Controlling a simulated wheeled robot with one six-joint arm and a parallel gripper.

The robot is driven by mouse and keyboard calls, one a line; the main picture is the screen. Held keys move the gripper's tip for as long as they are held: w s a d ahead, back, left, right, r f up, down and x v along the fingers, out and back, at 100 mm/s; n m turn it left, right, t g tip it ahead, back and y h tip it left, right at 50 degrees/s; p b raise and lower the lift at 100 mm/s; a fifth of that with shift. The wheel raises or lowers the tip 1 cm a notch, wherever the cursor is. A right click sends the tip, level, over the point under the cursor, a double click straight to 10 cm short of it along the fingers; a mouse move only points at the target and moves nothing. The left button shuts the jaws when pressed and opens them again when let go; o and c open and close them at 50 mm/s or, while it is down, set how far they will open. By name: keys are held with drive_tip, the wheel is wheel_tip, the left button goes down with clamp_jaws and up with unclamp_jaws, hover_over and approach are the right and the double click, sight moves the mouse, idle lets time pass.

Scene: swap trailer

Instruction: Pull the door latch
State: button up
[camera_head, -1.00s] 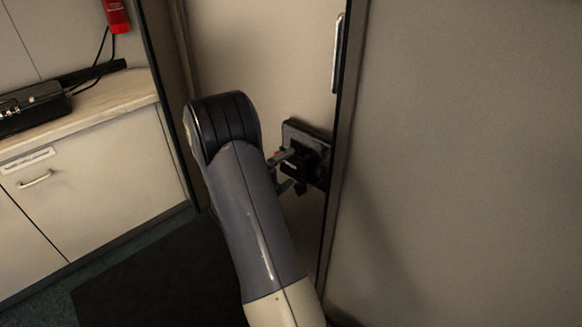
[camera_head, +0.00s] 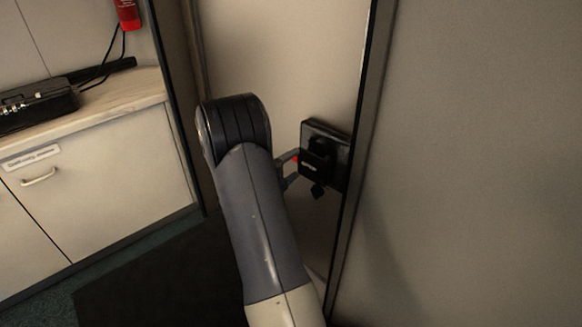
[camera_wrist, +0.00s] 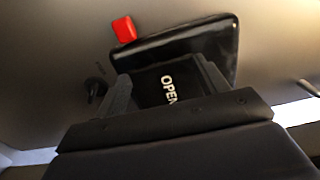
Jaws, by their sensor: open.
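The door latch (camera_head: 338,150) is a black box-like unit on the beige door (camera_head: 280,60), near the door's dark right edge. In the wrist view, its glossy black plate (camera_wrist: 215,45) has a red piece (camera_wrist: 124,29) at one corner and a black part marked "OPEN" (camera_wrist: 160,84). My gripper (camera_wrist: 165,82) is open, with one finger on each side of the marked part. I cannot tell whether the fingers touch it. In the head view, my gripper (camera_head: 289,168) is at the left side of the latch, and my arm partly hides it.
A cabinet (camera_head: 105,165) with a wooden top stands at left, with a black device (camera_head: 35,105) on it. A red extinguisher (camera_head: 128,14) hangs above. A plain wall panel (camera_head: 480,150) fills the right. A dark mat (camera_head: 165,275) lies on the floor.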

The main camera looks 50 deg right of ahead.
clamp_jaws()
idle(0.6)
drive_tip(key=c, duration=1.4)
unclamp_jaws()
drive_tip(key=shift+c, duration=0.2)
drive_tip(key=o, duration=2.2)
drive_tip(key=shift+c, duration=0.2)
drive_tip(key=a+p, duration=0.2)
drive_tip(key=a, duration=0.9)
drive_tip(key=shift+s, duration=0.15)
drive_tip(key=shift+d, duration=0.2)
